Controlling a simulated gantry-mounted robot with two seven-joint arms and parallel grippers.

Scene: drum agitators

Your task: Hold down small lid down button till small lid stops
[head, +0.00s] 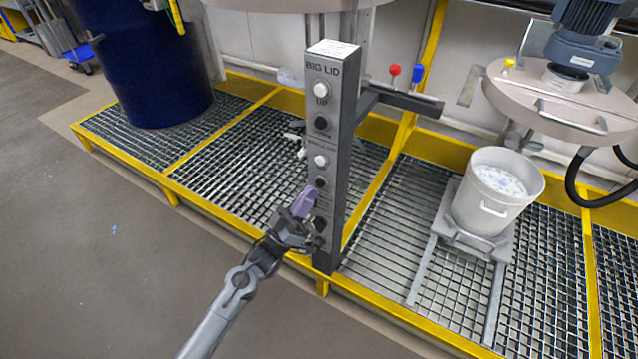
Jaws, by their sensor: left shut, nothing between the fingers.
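The grey control post (335,150) stands upright in the middle, headed "BIG LID", with white and black buttons down its face. A black button (320,183) sits just under the lower white button (320,161); its label is too small to read. My left gripper (309,196) has purple fingers, shut and empty, with the tips at or very near this black button. I cannot tell whether they touch or press it. The smaller round lid (560,95), under a blue motor, hangs at the right above and behind a white bucket (497,190). My right gripper is not in view.
A yellow-framed grating platform (235,170) lies under the post. A dark blue drum (150,65) stands at the left. Red and blue knobs (394,71) rise behind the post. Another black button (320,223) sits lower on the post. The grey floor at front left is clear.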

